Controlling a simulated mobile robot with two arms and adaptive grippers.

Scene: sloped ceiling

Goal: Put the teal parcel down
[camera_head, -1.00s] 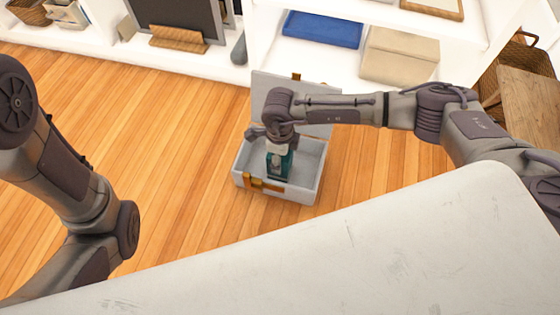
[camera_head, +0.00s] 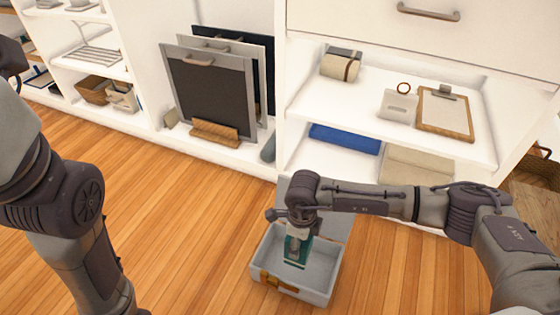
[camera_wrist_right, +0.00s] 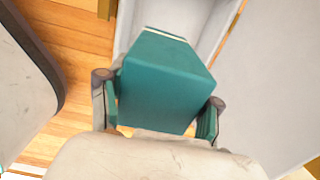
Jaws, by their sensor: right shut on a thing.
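The teal parcel (camera_head: 297,252) is a small block. My right gripper (camera_head: 299,234) points down and is shut on it, at the open grey case on the floor. The case's front wall (camera_head: 316,295) is in front of the parcel. I cannot tell whether the parcel touches the case's bottom. In the right wrist view, the parcel (camera_wrist_right: 165,85) sits between the two fingers, with pale case walls beyond it. My left arm shows at the left of the head view, but its gripper is out of the picture.
The case's lid (camera_head: 335,228) stands raised at the back, and a brass latch (camera_head: 274,284) is on its front. A white shelf unit (camera_head: 400,150) with a blue folded item (camera_head: 345,139) stands behind. Framed boards (camera_head: 212,95) lean at the left. Wooden floor (camera_head: 190,225) is clear left of the case.

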